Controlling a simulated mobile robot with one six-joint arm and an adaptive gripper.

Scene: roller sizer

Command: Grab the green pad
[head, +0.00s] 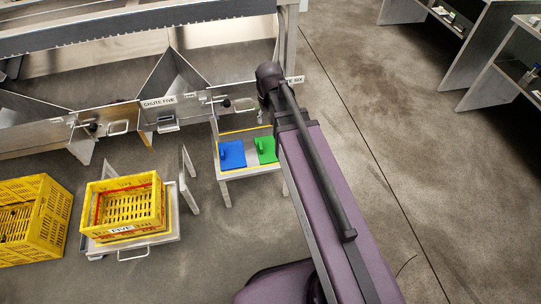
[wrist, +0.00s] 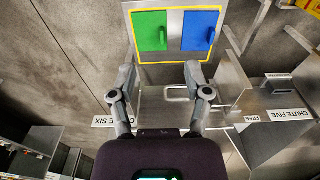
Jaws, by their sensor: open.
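The green pad (head: 266,149) lies on a small metal stand (head: 226,176) in the head view, right of the blue pad (head: 232,154). My arm hides part of the stand's right side. In the wrist view the green pad (wrist: 149,32) is at the top, left of the blue pad (wrist: 200,31), and each pad has an upright handle. My gripper (wrist: 159,72) is open and empty in the wrist view, its fingertips just below the pads in the picture and apart from them. In the head view my gripper is hidden behind my arm.
A metal chute frame with a sign "CHUTE FIVE" (head: 159,101) runs along the back. A yellow crate (head: 127,205) sits on a low cart (head: 138,240), with another yellow crate (head: 33,220) at far left. Shelves (head: 490,65) stand at upper right. The floor right of my arm is clear.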

